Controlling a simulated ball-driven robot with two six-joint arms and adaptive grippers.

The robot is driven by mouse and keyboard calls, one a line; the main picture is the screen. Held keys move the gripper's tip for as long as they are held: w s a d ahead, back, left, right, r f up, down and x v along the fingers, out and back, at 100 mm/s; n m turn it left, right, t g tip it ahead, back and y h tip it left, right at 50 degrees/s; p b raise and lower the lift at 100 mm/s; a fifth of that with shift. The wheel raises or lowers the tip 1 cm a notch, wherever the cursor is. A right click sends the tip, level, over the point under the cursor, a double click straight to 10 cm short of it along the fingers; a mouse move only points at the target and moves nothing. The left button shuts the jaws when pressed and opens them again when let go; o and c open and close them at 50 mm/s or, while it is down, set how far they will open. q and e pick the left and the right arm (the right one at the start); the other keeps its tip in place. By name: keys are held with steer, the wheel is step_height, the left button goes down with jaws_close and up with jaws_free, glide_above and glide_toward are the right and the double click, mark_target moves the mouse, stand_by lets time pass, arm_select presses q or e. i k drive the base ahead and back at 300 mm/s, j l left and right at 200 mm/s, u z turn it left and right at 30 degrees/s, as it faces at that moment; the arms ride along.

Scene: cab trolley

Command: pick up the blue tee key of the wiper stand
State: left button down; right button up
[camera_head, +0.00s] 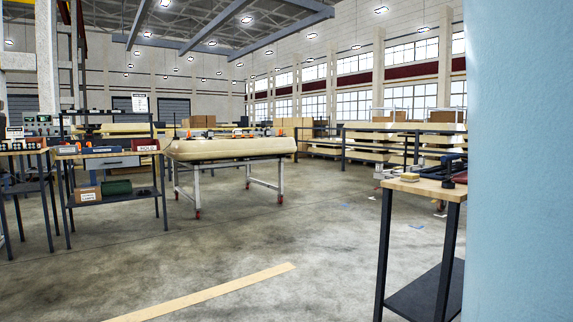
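No blue tee key can be made out for certain. A small table (424,186) with a wooden top and dark legs stands at the right. On it are dark, partly bluish items (452,158) and a small tan block (409,177). These are too small to tell whether one is the key or the wiper stand. The table's right side is hidden behind a large pale blue surface. Neither of my grippers is in view.
The pale blue surface (520,160) fills the right edge, very close. A cream-topped trolley (230,148) on wheeled legs stands mid-left. Workbenches with boxes (88,194) stand at the far left. The concrete floor (290,235) with a tan strip (205,292) is open ahead.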

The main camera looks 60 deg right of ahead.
mark_target(448, 184)
steer(key=z, duration=2.9)
